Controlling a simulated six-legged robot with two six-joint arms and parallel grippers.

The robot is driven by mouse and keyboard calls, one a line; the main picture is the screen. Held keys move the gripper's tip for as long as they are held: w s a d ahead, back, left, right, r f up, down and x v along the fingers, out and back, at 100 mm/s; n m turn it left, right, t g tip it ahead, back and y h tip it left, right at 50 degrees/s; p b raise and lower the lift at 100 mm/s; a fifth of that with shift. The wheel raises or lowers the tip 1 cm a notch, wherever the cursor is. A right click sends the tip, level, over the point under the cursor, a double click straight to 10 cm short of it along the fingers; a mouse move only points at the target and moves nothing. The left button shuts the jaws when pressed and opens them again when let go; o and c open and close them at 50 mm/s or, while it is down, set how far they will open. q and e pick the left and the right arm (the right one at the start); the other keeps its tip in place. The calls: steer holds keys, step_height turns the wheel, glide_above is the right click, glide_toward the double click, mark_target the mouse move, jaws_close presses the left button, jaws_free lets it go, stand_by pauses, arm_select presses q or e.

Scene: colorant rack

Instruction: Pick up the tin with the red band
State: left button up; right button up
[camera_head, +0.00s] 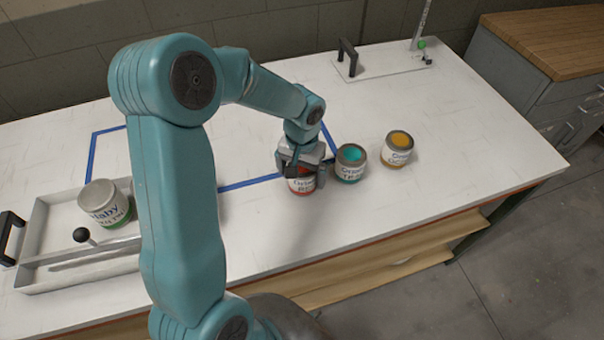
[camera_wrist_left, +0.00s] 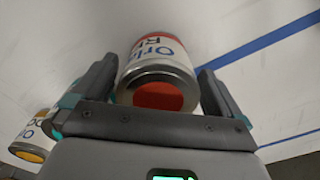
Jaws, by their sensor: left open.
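The tin with the red band (camera_head: 301,185) stands on the white table, partly hidden under my left gripper in the head view. In the left wrist view the tin (camera_wrist_left: 158,75) shows its red top, white label and red band, and it sits between the two fingers. My left gripper (camera_head: 301,168) is open, with one finger on each side of the tin; in the left wrist view the gripper (camera_wrist_left: 155,88) shows a small gap at the right finger. I cannot tell whether the left finger touches. My right gripper is not in view.
A teal-topped tin (camera_head: 351,163) stands close to the right, and an orange-topped tin (camera_head: 397,149) stands beyond it. A tray (camera_head: 50,235) at the left bears a green-banded tin (camera_head: 104,204). Blue tape (camera_head: 250,182) marks the table. A handled plate (camera_head: 380,64) lies at the back.

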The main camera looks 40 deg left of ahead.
arm_select(q)
steer(key=shift+s, duration=0.1)
steer(key=shift+c, duration=0.9)
steer(key=shift+w+d, duration=0.1)
steer(key=shift+w, duration=0.1)
steer(key=c, duration=0.9)
steer(key=shift+s, duration=0.1)
